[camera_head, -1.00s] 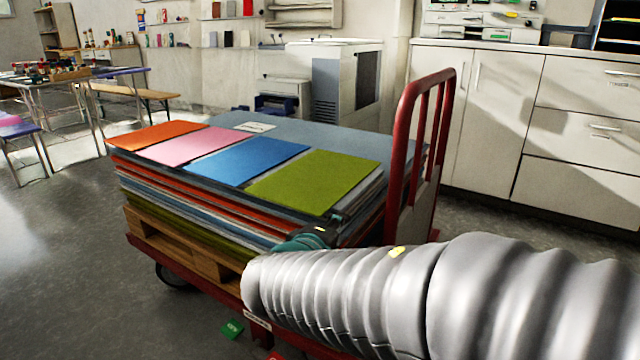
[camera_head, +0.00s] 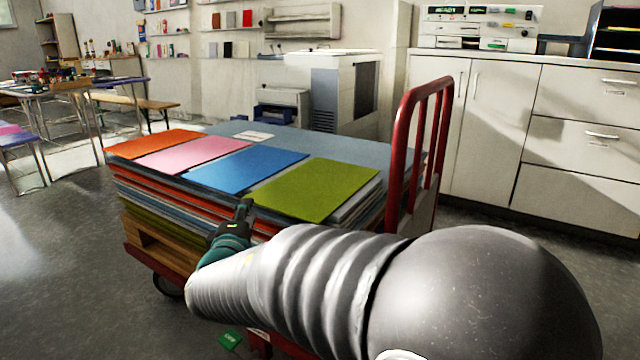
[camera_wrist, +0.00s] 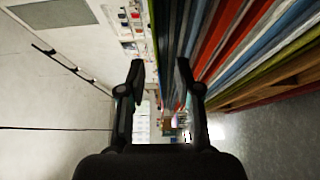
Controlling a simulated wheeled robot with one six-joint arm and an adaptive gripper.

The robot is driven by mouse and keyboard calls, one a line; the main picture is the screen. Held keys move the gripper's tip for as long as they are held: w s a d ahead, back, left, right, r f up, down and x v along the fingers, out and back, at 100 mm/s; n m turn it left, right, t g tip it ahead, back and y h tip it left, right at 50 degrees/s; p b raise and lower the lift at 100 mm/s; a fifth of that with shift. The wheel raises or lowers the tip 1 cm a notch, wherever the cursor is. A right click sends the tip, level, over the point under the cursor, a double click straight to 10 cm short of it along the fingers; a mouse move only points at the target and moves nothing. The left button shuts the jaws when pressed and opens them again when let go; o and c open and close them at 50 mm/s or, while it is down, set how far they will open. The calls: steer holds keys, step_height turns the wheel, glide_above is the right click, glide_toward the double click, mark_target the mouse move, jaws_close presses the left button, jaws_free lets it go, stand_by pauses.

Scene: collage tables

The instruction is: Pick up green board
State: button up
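The green board (camera_head: 318,189) lies flat on top of the stack, at the right end of a row of coloured boards, nearest the cart's red handle. My gripper (camera_head: 243,208) is at the front side of the stack, close to the near left corner of the green board. In the wrist view my gripper (camera_wrist: 159,75) has its two fingers apart with nothing between them. The edges of the stacked boards (camera_wrist: 215,45) run along the right of that view, close to the right finger. Whether a finger touches the stack cannot be told.
A blue board (camera_head: 247,168), a pink board (camera_head: 190,154) and an orange board (camera_head: 152,144) lie left of the green one. The red cart handle (camera_head: 408,150) rises at the right. White cabinets (camera_head: 500,130) stand behind. A green block (camera_head: 229,340) lies on the floor.

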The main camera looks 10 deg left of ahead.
steer(key=shift+w+a+r+p, duration=0.1)
steer(key=shift+w+a+p, duration=0.1)
steer(key=shift+w, duration=1.2)
steer(key=shift+w+a+r+p, duration=0.1)
steer(key=shift+w+p, duration=0.05)
steer(key=shift+w, duration=1.2)
jaws_close()
